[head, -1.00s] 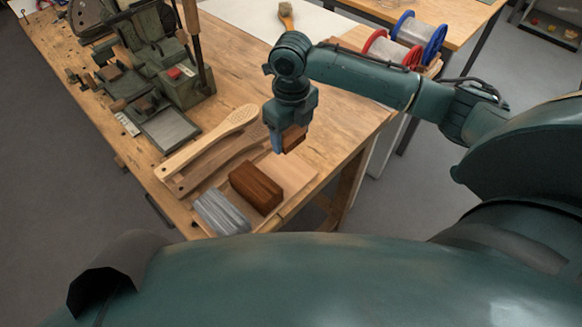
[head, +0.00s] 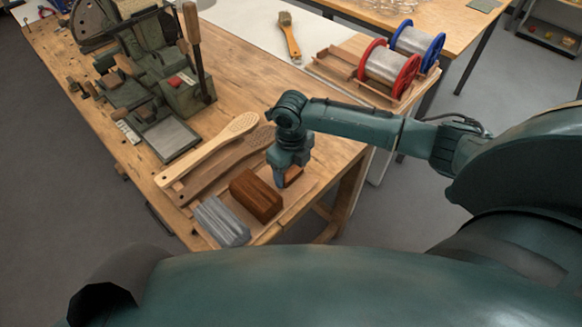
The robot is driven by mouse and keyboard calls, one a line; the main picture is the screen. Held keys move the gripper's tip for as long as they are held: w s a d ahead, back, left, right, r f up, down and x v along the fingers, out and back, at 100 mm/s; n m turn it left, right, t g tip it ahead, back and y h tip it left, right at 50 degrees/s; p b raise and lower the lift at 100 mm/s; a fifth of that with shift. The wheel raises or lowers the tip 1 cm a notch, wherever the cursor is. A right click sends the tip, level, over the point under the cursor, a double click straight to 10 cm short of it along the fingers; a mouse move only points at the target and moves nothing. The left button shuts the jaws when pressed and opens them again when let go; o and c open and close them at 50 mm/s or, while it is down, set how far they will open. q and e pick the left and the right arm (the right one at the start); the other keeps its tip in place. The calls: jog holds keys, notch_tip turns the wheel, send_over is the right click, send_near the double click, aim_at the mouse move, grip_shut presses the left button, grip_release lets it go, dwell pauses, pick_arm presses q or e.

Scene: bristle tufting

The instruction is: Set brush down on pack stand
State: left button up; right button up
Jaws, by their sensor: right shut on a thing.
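My right gripper (head: 281,182) points down over the near right part of the workbench. It is shut on a small brown wooden brush (head: 293,176), which is partly hidden behind the fingers. The brush is over or on a pale flat wooden board (head: 287,214), which I take to be the pack stand. I cannot tell whether the brush touches it. My left gripper is out of view.
Two long-handled wooden paddles (head: 205,150) lie left of the board. A green machine (head: 155,75) stands at the back left. Another brush (head: 290,38) lies on a white surface at the back. Red and blue spools (head: 390,70) sit at the back right.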

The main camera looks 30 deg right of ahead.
jog(key=shift+f, duration=0.15)
jog(key=o, duration=1)
jog(key=shift+c, duration=0.2)
notch_tip(320, 180, up, 12)
jog(key=shift+r, duration=0.2)
